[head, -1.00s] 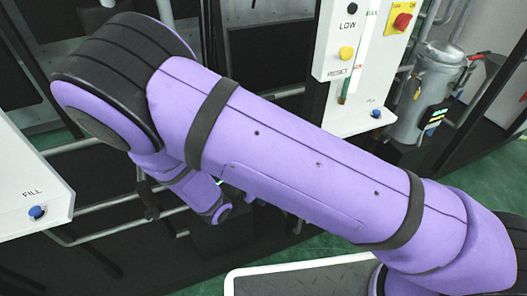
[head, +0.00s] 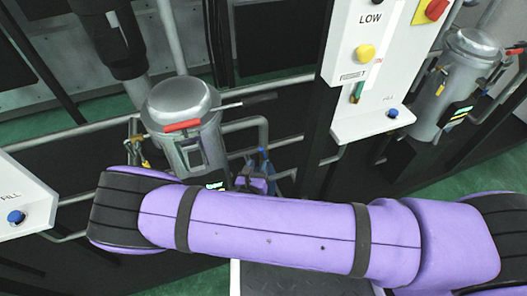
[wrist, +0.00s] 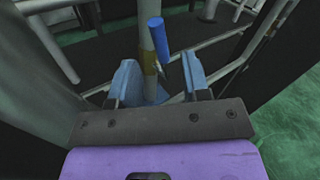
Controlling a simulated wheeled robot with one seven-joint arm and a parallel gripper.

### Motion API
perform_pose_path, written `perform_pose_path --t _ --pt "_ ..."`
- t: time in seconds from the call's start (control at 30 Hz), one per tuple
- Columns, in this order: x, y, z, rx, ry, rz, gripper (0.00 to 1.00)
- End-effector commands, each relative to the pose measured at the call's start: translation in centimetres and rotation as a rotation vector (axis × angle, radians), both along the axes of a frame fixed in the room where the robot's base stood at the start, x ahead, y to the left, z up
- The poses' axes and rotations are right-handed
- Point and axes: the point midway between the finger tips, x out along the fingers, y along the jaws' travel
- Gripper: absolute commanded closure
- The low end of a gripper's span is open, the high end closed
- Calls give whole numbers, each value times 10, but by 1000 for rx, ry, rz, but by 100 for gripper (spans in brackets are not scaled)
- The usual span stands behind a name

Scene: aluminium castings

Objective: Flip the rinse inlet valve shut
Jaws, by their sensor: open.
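In the wrist view a valve lever with a blue grip (wrist: 159,36) stands in front of an upright grey pipe with a brass-coloured fitting (wrist: 149,66). The lever slants slightly against the pipe and its thin stem reaches down between my fingers. No label shows to confirm that this is the rinse inlet valve. My gripper (wrist: 158,82) is open, with one blue finger on each side of the pipe's line; I cannot tell whether either touches anything. In the head view my gripper (head: 262,160) is small, beyond my purple arm, and the lever cannot be made out there.
A metal canister (head: 186,125) with a red-handled clamp stands left of my gripper in the head view. A white control panel (head: 345,95) is to the right, with a second canister (head: 455,80) beyond. A FILL panel (head: 25,195) is at far left. Pipes run close around.

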Motion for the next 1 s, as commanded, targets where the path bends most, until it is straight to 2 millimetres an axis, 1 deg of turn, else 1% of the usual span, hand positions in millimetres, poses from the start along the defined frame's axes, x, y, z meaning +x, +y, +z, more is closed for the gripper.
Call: perform_pose_path --t 0.03,0.1,0.2,0.33,0.5,0.77,0.8,0.97,1.0 --pt "10 -4 0 0 -1 -2 57" --pt "21 -7 0 0 -2 -2 57" --pt "36 -13 0 0 0 -2 57" --pt "49 -17 0 1 -1 -1 57" --pt "57 -19 0 1 0 -1 57" --pt "58 -20 0 1 1 0 57" --pt "58 -20 0 1 0 0 61" --pt "58 -20 0 1 0 0 98" --pt "58 -20 0 1 0 0 100"
